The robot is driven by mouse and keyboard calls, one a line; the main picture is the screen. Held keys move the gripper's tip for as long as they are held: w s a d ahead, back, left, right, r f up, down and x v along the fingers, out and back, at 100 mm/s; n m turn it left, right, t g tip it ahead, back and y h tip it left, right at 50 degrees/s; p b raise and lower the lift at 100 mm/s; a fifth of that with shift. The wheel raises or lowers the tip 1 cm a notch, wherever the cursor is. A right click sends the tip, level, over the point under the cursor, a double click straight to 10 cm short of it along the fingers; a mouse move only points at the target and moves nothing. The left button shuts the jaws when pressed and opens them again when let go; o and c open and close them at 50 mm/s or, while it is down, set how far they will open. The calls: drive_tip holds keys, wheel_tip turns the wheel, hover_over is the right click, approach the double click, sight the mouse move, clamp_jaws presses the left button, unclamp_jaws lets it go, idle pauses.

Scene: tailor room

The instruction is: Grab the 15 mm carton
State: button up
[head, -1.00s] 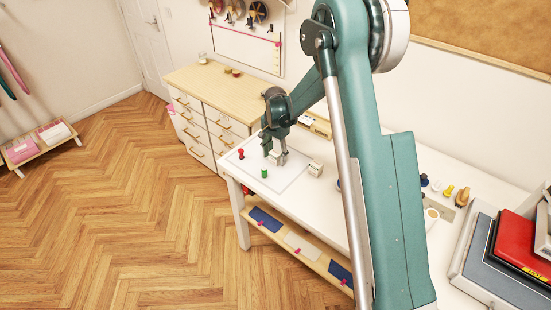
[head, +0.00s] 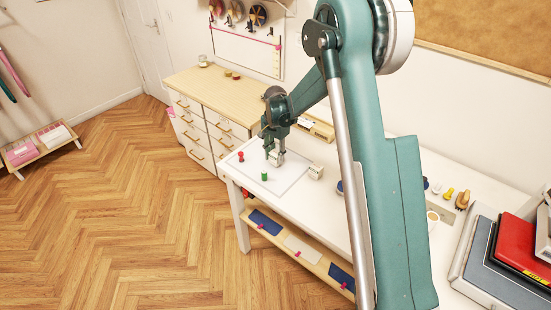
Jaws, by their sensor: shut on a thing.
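My gripper (head: 275,153) is over the white sheet on the table, pointing down, shut on a small pale carton (head: 276,159). The carton is partly hidden by the fingers, and I cannot tell whether it touches the sheet. A second small cream carton (head: 315,172) stands to the right, by the sheet's right edge. Any size marks on the cartons are too small to read.
A red spool-like piece (head: 241,156) and a green one (head: 264,176) stand on the white sheet (head: 288,183), left of and in front of my gripper. A wooden box (head: 318,130) lies behind. Sewing items and stacked cases (head: 515,245) crowd the right end.

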sight(275, 153)
wheel_tip(275, 153, up, 8)
drive_tip(key=shift+r, duration=0.25)
